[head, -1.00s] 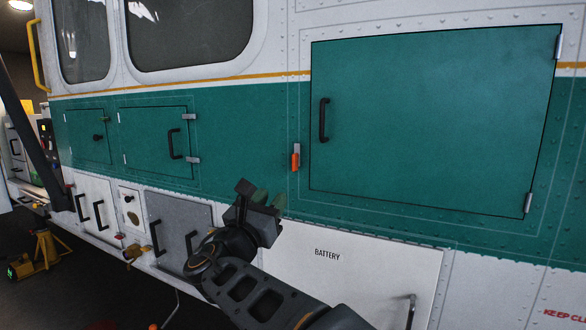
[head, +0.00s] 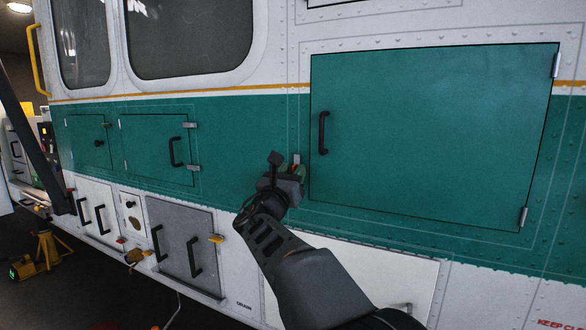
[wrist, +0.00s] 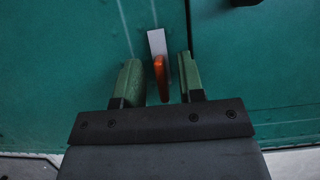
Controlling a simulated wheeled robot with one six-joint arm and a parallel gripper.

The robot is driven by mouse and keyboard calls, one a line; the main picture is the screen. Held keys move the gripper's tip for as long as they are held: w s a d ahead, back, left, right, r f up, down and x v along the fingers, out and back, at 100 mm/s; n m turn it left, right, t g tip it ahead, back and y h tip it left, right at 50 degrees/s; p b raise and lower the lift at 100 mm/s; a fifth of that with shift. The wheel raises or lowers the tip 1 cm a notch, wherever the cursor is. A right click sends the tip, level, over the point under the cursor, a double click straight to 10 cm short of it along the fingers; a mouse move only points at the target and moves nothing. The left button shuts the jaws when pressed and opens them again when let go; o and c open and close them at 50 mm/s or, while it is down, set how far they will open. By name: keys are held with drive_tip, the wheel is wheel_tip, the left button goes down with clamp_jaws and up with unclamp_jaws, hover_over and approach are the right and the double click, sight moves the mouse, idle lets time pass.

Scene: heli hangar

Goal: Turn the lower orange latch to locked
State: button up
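An orange latch lever (wrist: 161,75) hangs from a pale metal plate (wrist: 156,42) in the wrist view, roughly in line with the plate. My gripper (wrist: 158,66) is open, with one green finger on each side of the lever. The right finger is nearer to the lever than the left, and a gap shows on both sides. In the head view, my gripper (head: 286,168) is in front of the latch, left of the large green door (head: 430,135). Only the top of the plate (head: 297,158) shows clearly there; the lever is mostly hidden.
The green door's black handle (head: 323,132) is close to the right of my gripper. Smaller green doors (head: 155,150) and a grey door (head: 180,240) with a yellow-orange latch (head: 216,239) are to the left. The green wall around the latch is mostly flat, with rivets.

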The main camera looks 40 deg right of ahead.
drive_tip(key=shift+w+d+r, duration=0.1)
drive_tip(key=shift+d, duration=0.1)
clamp_jaws()
idle(0.3)
